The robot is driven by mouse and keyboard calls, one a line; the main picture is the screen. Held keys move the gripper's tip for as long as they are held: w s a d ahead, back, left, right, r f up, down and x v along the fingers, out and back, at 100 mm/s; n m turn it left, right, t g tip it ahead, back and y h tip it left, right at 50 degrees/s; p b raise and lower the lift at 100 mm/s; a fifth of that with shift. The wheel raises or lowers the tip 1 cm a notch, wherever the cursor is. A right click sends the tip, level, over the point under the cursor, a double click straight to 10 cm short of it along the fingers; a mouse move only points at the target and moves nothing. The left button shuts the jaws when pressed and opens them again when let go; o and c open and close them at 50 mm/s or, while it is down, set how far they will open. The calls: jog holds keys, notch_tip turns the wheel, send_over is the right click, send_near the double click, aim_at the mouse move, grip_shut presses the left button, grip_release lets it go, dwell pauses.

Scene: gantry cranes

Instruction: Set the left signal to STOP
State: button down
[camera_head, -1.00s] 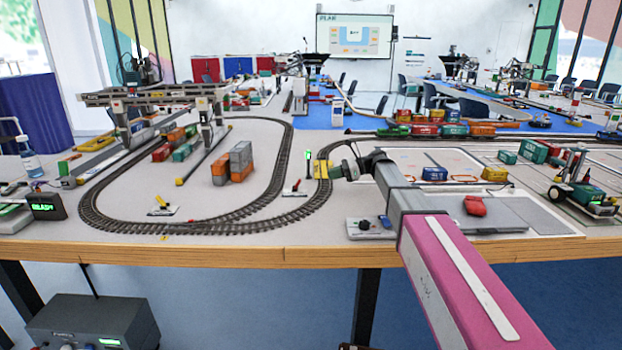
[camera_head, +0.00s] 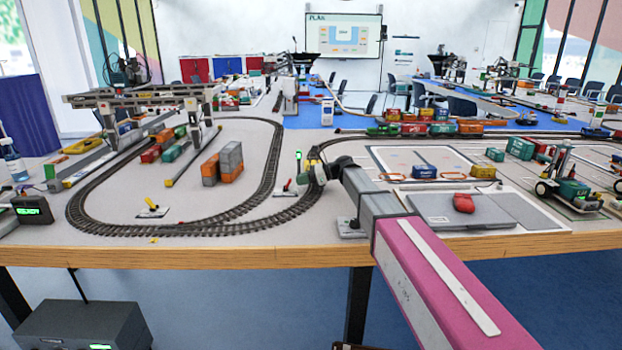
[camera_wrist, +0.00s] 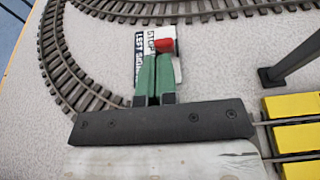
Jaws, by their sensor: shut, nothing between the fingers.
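The left signal's switch plate (camera_wrist: 141,72), with "STOP" and "LEFT SIGNAL" lettering, lies inside the track curve in the wrist view. Its red lever knob (camera_wrist: 165,45) is at the plate's upper right. In the head view the red lever (camera_head: 287,185) stands just left of my gripper (camera_head: 304,179). My gripper's green fingers (camera_wrist: 154,58) are shut, with nothing between them. Their tips overlap the plate just below the knob; I cannot tell whether they touch it. The signal post (camera_head: 298,160) behind shows a green light. The fingers hide part of the plate.
The oval track (camera_head: 270,165) curves around the lever. Yellow blocks (camera_wrist: 297,138) and a dark post (camera_wrist: 285,65) stand right of my fingers. A second plate with a yellow lever (camera_head: 151,206) and stacked containers (camera_head: 222,165) are farther left.

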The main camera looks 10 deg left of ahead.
aim_at(289, 181)
jog(key=shift+s+a+f, duration=0.1)
jog(key=shift+a+f, duration=0.05)
jog(key=shift+a, duration=0.3)
jog(key=shift+s+a+r+t+h, duration=0.1)
jog(key=shift+a+r+t+h, duration=0.3)
jog(key=shift+h, duration=0.6)
jog(key=shift+a+r+h, duration=0.3)
jog(key=shift+r+h, duration=0.15)
jog(key=shift+h, duration=0.25)
jog(key=shift+s+a+r+t+h, duration=0.15)
jog(key=shift+a+r+t+h, duration=0.25)
jog(key=shift+h, duration=0.3)
jog(key=h, duration=0.1)
jog(key=a+h, duration=0.1)
jog(key=shift+s+a+r+h, duration=0.15)
jog(key=shift+a+h, duration=0.1)
jog(key=shift+h, duration=0.15)
jog(key=shift+a+t+h, duration=0.2)
jog(key=shift+t+h, duration=0.1)
jog(key=shift+h, duration=0.1)
jog(key=shift+d, duration=0.1)
jog(key=shift+r, duration=0.1)
